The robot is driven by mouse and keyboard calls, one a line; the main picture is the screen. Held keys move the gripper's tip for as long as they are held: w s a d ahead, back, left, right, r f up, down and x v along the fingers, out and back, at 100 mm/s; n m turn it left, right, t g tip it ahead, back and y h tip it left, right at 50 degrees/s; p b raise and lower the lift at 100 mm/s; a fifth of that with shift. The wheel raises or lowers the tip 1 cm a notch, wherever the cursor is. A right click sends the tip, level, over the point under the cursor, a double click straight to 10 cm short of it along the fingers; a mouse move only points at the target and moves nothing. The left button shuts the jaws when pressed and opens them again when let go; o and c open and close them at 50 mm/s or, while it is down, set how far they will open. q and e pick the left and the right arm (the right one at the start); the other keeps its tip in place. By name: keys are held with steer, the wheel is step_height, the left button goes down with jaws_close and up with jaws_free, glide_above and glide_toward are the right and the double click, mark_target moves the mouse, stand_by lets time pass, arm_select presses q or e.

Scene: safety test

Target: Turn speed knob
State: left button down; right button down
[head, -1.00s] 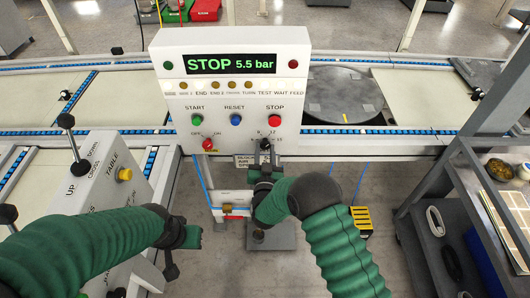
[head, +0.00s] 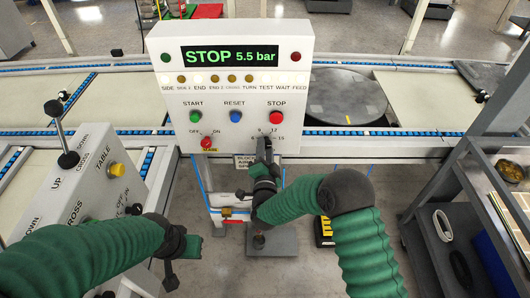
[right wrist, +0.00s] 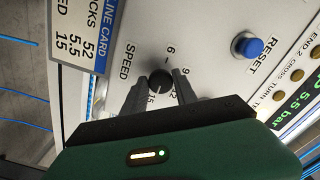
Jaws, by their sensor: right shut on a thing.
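The speed knob (right wrist: 160,82) is small, round and black, with 6, 9, 12 and 15 around it, in the right wrist view. My right gripper (right wrist: 159,79) has one finger on each side of it and is shut on it; where its pointer stands is unclear. In the head view the right gripper (head: 264,146) is at the lower right of the white control panel (head: 180,100) and mostly covers the knob. My left gripper (head: 184,250) hangs at the lower left, away from the panel; its jaws do not show clearly.
The display (head: 229,55) reads STOP 5.5 bar. A green start button (head: 195,116), blue reset button (head: 235,117), red stop button (head: 276,117) and red off/on knob (head: 207,143) are close by. A line card (right wrist: 80,45) shows speed 15. A lever console (head: 80,180) stands left.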

steer(key=shift+f+m, duration=0.1)
steer(key=shift+m, duration=0.4)
steer(key=shift+d, duration=0.1)
steer(key=c, duration=1)
jaws_free()
steer(key=shift+o, duration=0.2)
steer(key=s, duration=1.7)
steer(key=shift+p, duration=0.3)
steer(key=shift+w, duration=0.15)
